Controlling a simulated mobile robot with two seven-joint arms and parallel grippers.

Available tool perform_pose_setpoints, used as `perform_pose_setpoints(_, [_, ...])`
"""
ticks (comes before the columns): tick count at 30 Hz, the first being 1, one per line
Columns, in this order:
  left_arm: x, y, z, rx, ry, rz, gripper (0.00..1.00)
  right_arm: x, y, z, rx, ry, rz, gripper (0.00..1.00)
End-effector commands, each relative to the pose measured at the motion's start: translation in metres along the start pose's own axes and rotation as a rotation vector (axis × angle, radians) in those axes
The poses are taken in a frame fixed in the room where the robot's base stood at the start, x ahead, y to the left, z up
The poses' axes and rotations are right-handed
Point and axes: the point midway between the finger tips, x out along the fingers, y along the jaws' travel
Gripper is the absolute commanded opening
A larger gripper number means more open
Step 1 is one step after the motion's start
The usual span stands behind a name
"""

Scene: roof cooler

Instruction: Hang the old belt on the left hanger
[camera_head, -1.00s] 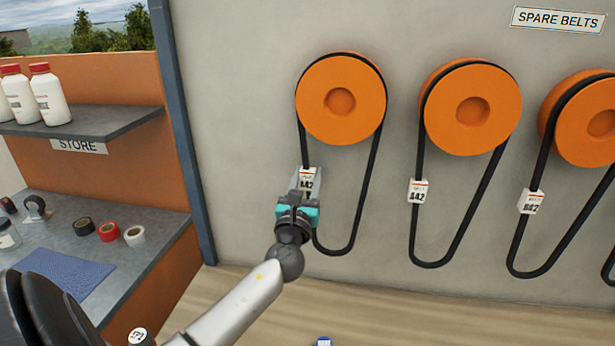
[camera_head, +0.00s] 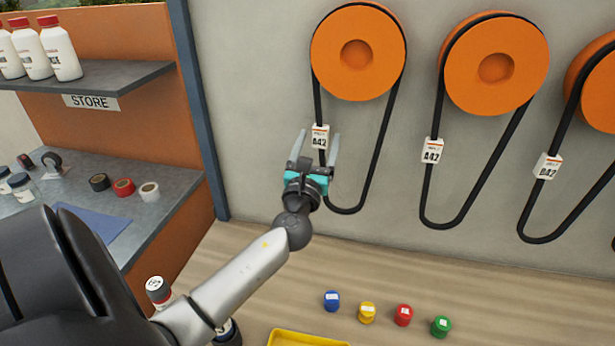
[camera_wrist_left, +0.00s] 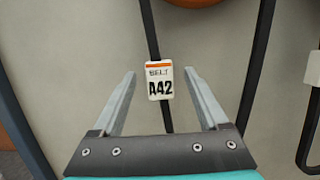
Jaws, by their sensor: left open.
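A black belt (camera_head: 381,135) hangs in a loop from the leftmost orange hanger (camera_head: 358,52) on the wall. Its white tag (camera_head: 320,137) reads A42. My left gripper (camera_head: 315,150) is open just below and in front of that tag. In the left wrist view the tag (camera_wrist_left: 159,80) and the belt's left strand show between the spread fingers (camera_wrist_left: 160,100), with nothing gripped. A second belt tagged A42 (camera_head: 432,151) hangs on the middle orange hanger (camera_head: 495,66). A third belt with a tag (camera_head: 547,167) hangs further right. My right gripper is not in view.
A store bench (camera_head: 165,178) with tape rolls, jars and a blue cloth stands at the left, under a shelf (camera_head: 95,86) with white bottles. Blue, yellow, red and green pots (camera_head: 403,316) and a yellow tray (camera_head: 305,339) are below.

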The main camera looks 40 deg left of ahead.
Motion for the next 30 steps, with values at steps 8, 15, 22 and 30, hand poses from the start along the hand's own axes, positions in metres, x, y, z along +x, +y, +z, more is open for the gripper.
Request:
perform_pose_setpoints(8, [-0.055,0.000,-0.002,-0.002,0.003,0.001,0.77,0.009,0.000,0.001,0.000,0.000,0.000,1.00])
perform_pose_setpoints(15, [-0.097,0.000,-0.002,-0.002,0.002,0.001,0.77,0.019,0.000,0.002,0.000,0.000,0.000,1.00])
perform_pose_setpoints(22, [-0.120,0.000,-0.001,-0.002,0.000,0.002,0.77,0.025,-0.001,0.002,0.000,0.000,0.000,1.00])
perform_pose_setpoints(30, [-0.124,0.000,0.000,-0.001,-0.001,0.001,0.77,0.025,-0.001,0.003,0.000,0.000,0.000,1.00])
